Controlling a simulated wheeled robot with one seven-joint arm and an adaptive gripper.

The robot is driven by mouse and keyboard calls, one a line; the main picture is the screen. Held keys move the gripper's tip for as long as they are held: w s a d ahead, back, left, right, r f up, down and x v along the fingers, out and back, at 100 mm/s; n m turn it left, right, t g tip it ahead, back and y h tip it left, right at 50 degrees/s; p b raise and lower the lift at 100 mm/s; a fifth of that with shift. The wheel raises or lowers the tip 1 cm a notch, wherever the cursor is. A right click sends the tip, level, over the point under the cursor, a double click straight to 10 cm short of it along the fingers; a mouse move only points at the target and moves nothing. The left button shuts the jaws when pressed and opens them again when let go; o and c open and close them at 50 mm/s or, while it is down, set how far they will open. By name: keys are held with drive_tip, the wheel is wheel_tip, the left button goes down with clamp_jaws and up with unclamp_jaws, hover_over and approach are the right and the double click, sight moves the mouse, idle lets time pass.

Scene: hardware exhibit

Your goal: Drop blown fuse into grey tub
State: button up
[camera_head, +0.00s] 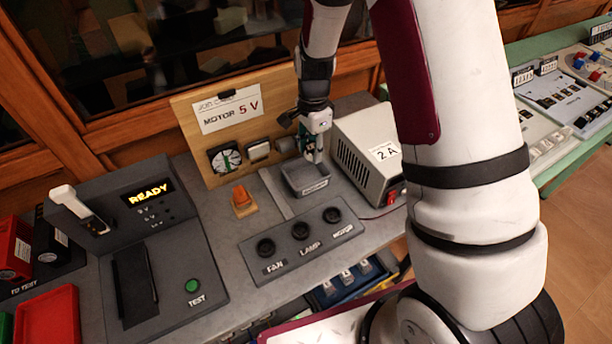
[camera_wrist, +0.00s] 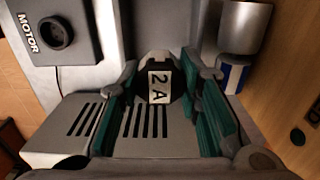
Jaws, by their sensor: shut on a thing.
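The blown fuse (camera_wrist: 159,87) is a dark block with a white "2 A" label, held between the green-padded fingers of my gripper (camera_wrist: 160,73) in the wrist view. In the head view my gripper (camera_head: 314,153) points down just above the grey tub (camera_head: 306,186), a small open box on the bench behind the knob panel. I cannot make out the fuse clearly in the head view. Part of the tub (camera_wrist: 117,25) seems to show beyond the fuse in the wrist view.
The wooden motor board (camera_head: 190,112) with gauge and motor stands behind. The knob panel (camera_head: 302,238) is in front. An orange switch (camera_head: 242,198) is to the left.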

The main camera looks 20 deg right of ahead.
drive_tip(key=shift+f+b, duration=1.05)
drive_tip(key=shift+f, duration=1.55)
drive_tip(key=o, duration=1.2)
wheel_tip(320, 180, up, 12)
drive_tip(key=shift+r, duration=0.1)
